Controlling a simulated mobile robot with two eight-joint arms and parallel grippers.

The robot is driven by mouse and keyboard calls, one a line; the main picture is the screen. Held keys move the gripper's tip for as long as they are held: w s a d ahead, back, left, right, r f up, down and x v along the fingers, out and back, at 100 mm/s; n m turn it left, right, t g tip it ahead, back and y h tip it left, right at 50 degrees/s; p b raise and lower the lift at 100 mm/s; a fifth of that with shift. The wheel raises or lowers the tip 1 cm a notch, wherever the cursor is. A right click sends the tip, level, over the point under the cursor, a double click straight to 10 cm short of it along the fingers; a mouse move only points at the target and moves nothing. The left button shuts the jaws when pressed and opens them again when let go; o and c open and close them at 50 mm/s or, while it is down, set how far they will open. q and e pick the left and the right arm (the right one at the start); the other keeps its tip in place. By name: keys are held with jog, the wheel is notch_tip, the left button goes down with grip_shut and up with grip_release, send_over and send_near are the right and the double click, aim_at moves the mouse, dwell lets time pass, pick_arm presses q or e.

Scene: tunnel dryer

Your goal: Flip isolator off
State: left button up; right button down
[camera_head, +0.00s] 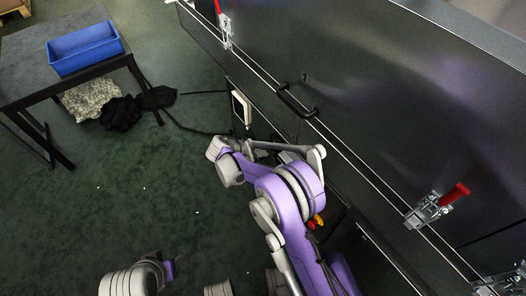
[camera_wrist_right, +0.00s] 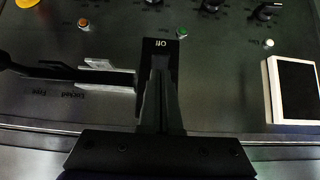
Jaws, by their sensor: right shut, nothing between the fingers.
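A dark control panel (camera_wrist_right: 215,65) fills the wrist view, its lettering upside down. An "Off" label (camera_wrist_right: 160,43) is at the tip of my right gripper (camera_wrist_right: 160,62), which is shut and empty and covers part of the panel. To the left are a black lever-like part (camera_wrist_right: 45,70) and a small silver plate (camera_wrist_right: 105,65), above lettering reading "Locked" and "Free". I cannot tell for certain which part is the isolator, nor whether the fingers touch anything. In the head view my right arm hides the panel. Only a piece of my left arm shows, not its gripper.
Knobs (camera_wrist_right: 265,12), a green button (camera_wrist_right: 182,32) and an orange button (camera_wrist_right: 84,22) surround the fingers. A white-framed screen (camera_wrist_right: 294,90) is at right. The dryer's door handle (camera_head: 296,101) and red-handled clamps (camera_head: 440,203) stick out. A blue bin (camera_head: 85,50) stands on a table at left.

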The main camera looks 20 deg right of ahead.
pick_arm(q)
jog(key=shift+r, duration=0.1)
pick_arm(e)
jog(key=shift+r, duration=0.15)
pick_arm(q)
jog(key=shift+r+p, duration=0.45)
pick_arm(e)
jog(key=shift+r, duration=0.7)
pick_arm(q)
jog(key=shift+s+a, duration=0.1)
jog(key=shift+a, duration=0.05)
pick_arm(e)
jog(key=shift+a+f, duration=0.1)
